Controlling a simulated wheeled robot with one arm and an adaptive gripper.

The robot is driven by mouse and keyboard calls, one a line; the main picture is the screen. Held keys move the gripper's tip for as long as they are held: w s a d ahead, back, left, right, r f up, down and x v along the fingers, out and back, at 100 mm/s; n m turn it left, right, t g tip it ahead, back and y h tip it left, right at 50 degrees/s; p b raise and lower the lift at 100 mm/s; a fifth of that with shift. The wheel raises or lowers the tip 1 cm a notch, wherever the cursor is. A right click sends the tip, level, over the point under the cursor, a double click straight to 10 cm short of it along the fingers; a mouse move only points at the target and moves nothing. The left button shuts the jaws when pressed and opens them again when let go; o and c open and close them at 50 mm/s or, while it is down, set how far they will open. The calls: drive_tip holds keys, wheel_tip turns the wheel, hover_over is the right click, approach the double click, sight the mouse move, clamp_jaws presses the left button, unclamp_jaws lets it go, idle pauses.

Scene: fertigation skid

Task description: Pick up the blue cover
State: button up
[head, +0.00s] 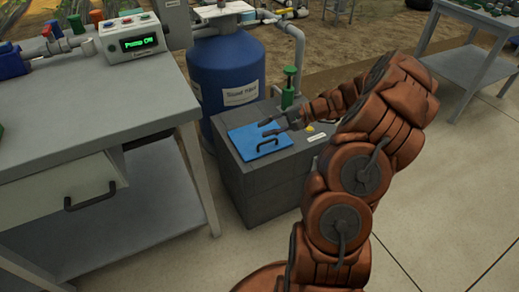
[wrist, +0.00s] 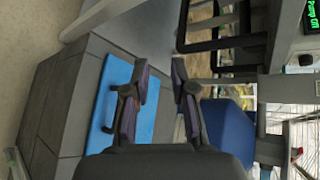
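The blue cover (head: 245,138) is a flat square plate lying on top of a grey box, with a black bar handle (head: 267,148) on it. The cover also shows in the wrist view (wrist: 116,74), left of and behind my fingers, with its handle (wrist: 109,112) at its left side. My gripper (head: 267,127) appears over the cover in the head view, beyond the handle. In the wrist view my gripper (wrist: 160,70) has its fingers apart with nothing between them. The handle is outside the fingers. I cannot tell the exact height above the cover.
The grey box (head: 262,190) stands beside a blue sand filter tank (head: 224,75). A green-handled valve (head: 289,85) rises behind the box. A grey workbench (head: 90,110) with a drawer and a pump display (head: 139,43) stands left. The floor at right is clear.

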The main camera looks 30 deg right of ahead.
sight(267, 142)
drive_tip(key=d+f+m+b, duration=0.1)
drive_tip(key=d+f, duration=0.2)
drive_tip(key=d+f+m+t+h+b, duration=0.1)
drive_tip(key=d+f, duration=0.2)
drive_tip(key=d+f+t+b, duration=0.1)
drive_tip(key=d+f, duration=0.1)
drive_tip(key=f, duration=0.1)
drive_tip(key=shift+s+d+m, duration=0.25)
drive_tip(key=shift+d+m, duration=0.15)
drive_tip(key=b+x, duration=0.2)
drive_tip(key=x, duration=0.4)
drive_tip(key=shift+a+f, duration=0.1)
drive_tip(key=shift+a, duration=0.05)
drive_tip(key=shift+w+a+f, duration=0.1)
drive_tip(key=shift+w+a, duration=0.25)
drive_tip(key=shift+w, duration=0.1)
clamp_jaws()
